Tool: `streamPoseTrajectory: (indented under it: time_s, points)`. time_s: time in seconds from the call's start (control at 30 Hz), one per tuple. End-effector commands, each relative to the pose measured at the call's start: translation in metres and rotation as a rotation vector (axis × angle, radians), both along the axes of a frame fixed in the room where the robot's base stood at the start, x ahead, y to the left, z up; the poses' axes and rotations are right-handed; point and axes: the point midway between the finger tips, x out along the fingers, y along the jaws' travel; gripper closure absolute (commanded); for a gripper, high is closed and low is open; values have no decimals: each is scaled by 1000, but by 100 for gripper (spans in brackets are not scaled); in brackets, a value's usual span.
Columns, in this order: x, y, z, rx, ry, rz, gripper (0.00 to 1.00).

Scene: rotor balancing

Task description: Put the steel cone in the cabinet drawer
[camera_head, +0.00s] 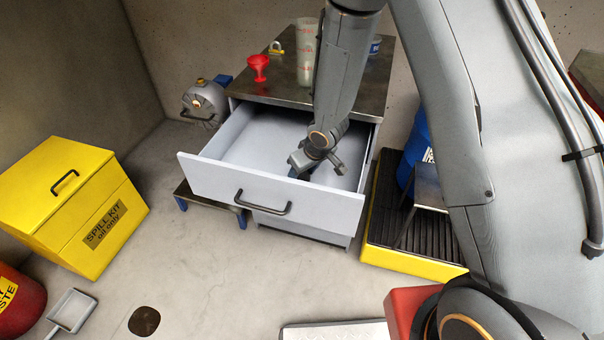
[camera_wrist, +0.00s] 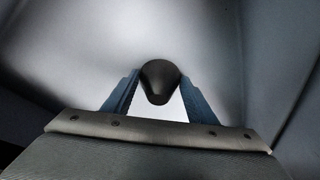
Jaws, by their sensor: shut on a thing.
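The cabinet drawer (camera_head: 272,190) is pulled well open, and its white inside shows behind the front panel with its dark handle. My gripper (camera_head: 300,178) reaches down into the drawer, near its front right part. In the wrist view my gripper (camera_wrist: 159,100) has its two blue fingers on either side of a dark, rounded, tapering piece, the steel cone (camera_wrist: 159,80), and is shut on it. The pale drawer interior surrounds the cone there. In the head view the cone is hidden behind the gripper and the drawer front. I cannot tell whether it touches the drawer floor.
A yellow spill kit box (camera_head: 75,205) is at left. A yellow-edged spill pallet (camera_head: 400,253) with a blue drum (camera_head: 418,150) stands right of the drawer.

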Motion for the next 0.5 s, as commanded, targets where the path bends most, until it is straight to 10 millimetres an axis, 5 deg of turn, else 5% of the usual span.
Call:
streamPoseTrajectory:
  time_s: [0.17, 0.2, 0.3, 0.5]
  points:
    - [0, 0, -3, 0, 0, 0, 79]
    - [0, 0, -3, -1, 1, 0, 44]
    - [0, 0, -3, -1, 1, 0, 29]
    - [0, 0, -3, -1, 1, 0, 29]
